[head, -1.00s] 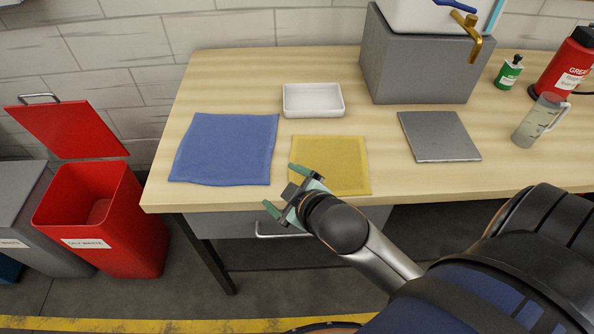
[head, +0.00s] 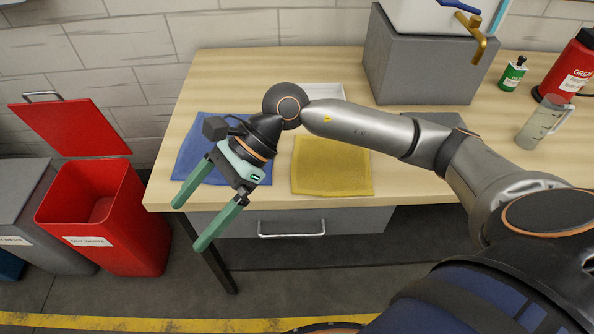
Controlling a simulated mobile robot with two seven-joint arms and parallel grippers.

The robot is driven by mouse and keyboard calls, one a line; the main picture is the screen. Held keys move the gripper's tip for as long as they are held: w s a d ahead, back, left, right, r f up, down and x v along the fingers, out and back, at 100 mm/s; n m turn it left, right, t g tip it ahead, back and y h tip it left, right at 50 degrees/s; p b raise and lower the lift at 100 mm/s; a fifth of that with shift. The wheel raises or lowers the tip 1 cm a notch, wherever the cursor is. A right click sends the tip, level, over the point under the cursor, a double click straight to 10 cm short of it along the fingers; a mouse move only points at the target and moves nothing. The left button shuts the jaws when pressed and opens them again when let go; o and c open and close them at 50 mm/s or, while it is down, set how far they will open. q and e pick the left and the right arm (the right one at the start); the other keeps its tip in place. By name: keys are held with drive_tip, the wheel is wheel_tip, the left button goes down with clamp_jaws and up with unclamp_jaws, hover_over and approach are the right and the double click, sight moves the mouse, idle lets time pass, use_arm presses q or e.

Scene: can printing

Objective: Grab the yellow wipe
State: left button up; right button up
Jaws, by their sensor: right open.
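The yellow wipe (head: 332,168) lies flat on the wooden table near its front edge, in the middle of the head view. My right gripper (head: 187,226) is open and empty, to the left of the yellow wipe. Its green fingers point down and left, in front of the table's front edge. The gripper and wrist cover part of a blue wipe (head: 190,148) that lies left of the yellow one. My right forearm passes above the yellow wipe's far edge. My left gripper is not in view.
A white tray (head: 328,92) is partly hidden behind my arm. A grey plate (head: 440,119) lies to the right, mostly covered. An open red bin (head: 110,225) stands left of the table (head: 225,70). A drawer (head: 300,222) sits under the front edge.

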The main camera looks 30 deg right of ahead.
drive_tip(key=w+d+f+n+h, duration=0.1)
drive_tip(key=w+d+f+h, duration=0.15)
drive_tip(key=d, duration=0.25)
drive_tip(key=w+d+f+n+h, duration=0.1)
drive_tip(key=d+h, duration=0.3)
drive_tip(key=d, duration=0.2)
drive_tip(key=h, duration=0.5)
hover_over(299, 189)
drive_tip(key=shift+t, duration=0.4)
wheel_tip(299, 189, down, 9)
drive_tip(key=b, duration=0.6)
drive_tip(key=shift+f+b, duration=0.15)
drive_tip(key=shift+b, duration=0.25)
drive_tip(key=shift+f, duration=0.25)
drive_tip(key=shift+b, duration=0.3)
drive_tip(key=shift+f, duration=0.2)
drive_tip(key=shift+c, duration=0.6)
